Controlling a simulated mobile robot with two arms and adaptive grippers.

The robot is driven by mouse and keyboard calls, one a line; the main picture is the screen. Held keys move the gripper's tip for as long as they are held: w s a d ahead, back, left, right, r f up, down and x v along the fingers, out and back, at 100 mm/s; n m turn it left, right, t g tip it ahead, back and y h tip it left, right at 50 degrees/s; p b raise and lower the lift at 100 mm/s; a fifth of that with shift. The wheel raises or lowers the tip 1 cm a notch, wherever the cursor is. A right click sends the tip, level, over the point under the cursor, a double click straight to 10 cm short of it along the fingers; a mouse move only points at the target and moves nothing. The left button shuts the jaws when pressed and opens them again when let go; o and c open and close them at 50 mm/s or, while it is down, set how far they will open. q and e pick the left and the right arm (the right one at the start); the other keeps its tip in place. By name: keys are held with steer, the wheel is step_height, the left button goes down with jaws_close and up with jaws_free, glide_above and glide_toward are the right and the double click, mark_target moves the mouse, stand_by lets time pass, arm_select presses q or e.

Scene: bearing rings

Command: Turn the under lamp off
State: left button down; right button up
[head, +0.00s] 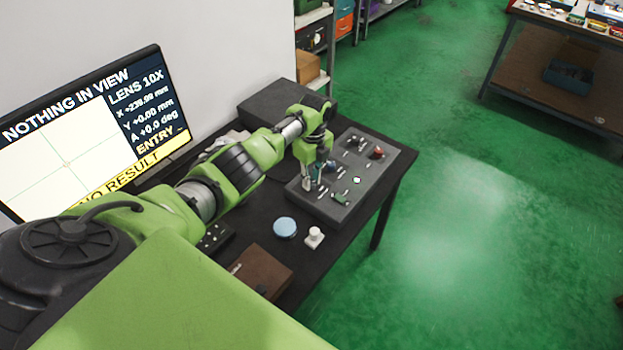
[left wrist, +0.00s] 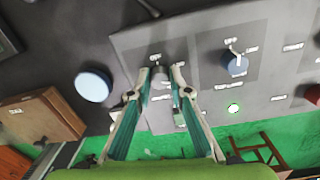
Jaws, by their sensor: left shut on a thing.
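The grey control panel (head: 376,178) lies on the black bench in the head view and fills much of the left wrist view (left wrist: 270,85). My left gripper (head: 312,182) is down at the panel's near left part. In the left wrist view its fingertips (left wrist: 160,76) close on a small grey lever (left wrist: 158,70), which they partly hide. My right gripper is not in view.
A monitor (head: 85,130) reads "NOTHING IN VIEW". A red knob (head: 377,153) is at the panel's far side. Open green floor lies right.

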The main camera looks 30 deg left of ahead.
arm_select(q)
steer(key=n, duration=0.5)
steer(key=shift+r+p, duration=0.1)
steer(key=shift+p, duration=0.25)
steer(key=n+p, duration=0.1)
steer(key=n, duration=0.4)
steer(key=n+p, duration=0.2)
steer(key=n, duration=0.4)
steer(key=shift+s+n+h, duration=0.15)
steer(key=shift+n+h, duration=0.15)
steer(key=n+p, duration=0.1)
steer(key=n, duration=0.4)
steer(key=shift+n, duration=0.4)
steer(key=c, duration=1.9)
jaws_free()
